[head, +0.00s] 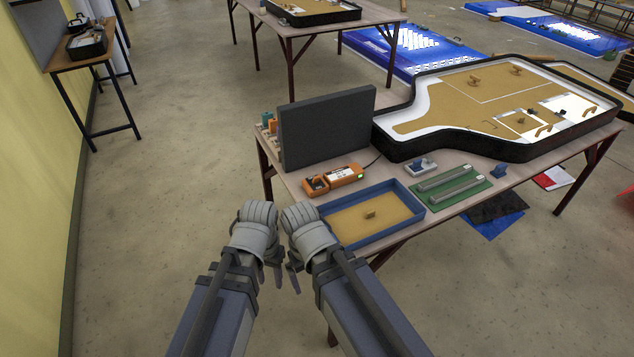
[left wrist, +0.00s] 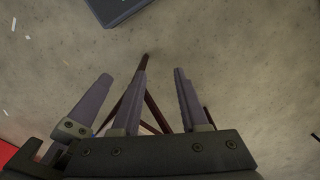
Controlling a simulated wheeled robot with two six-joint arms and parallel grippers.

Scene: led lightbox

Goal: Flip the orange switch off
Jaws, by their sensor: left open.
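The orange switch unit (head: 317,185) lies near the front left of the table, in front of a dark upright panel. It has an orange rocker part at its left end and a pale label and small green spot at its right. My left gripper (head: 269,276) hangs off the table's front left side, apart from the switch, and is open and empty. The left wrist view shows its purple fingers (left wrist: 146,72) over bare floor. My right gripper (head: 294,279) is close beside it, mostly hidden behind its wrist. The switch is not visible in the left wrist view.
A blue-rimmed tray (head: 411,194) with a tan floor is at the table's front edge. The dark panel (head: 327,127) stands behind the switch. A green board (head: 453,188) and a large black-rimmed board (head: 403,149) are to the right.

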